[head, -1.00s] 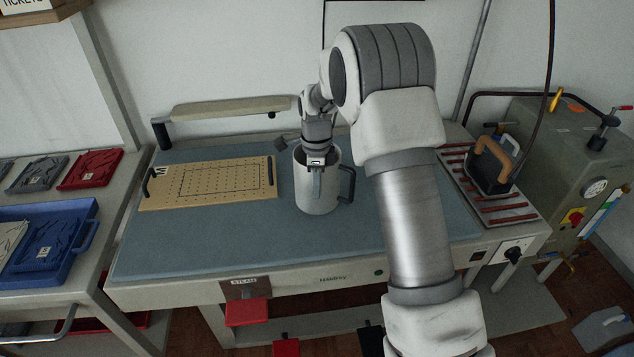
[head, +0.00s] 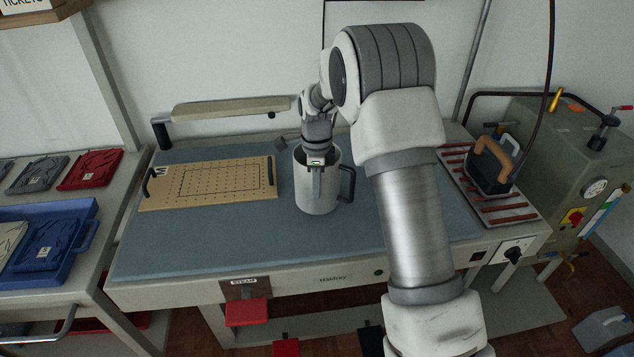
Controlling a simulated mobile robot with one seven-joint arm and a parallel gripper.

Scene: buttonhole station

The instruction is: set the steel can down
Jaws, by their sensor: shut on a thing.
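The steel can (head: 318,194) is a pale grey cylinder with a dark handle on its right side. It is upright over the blue-grey padded table (head: 210,240), near the middle. Its base appears to touch the pad, though a small gap cannot be ruled out from this angle. My gripper (head: 316,178) comes down from above and is shut on the can at its near wall, with one finger showing on the outside. The other finger is hidden at the can's rim.
A perforated tan board (head: 205,192) with dark handles lies left of the can. An iron (head: 490,170) stands on a red-barred rest at the right. A padded arm (head: 232,107) runs along the back. The pad in front of the can is clear.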

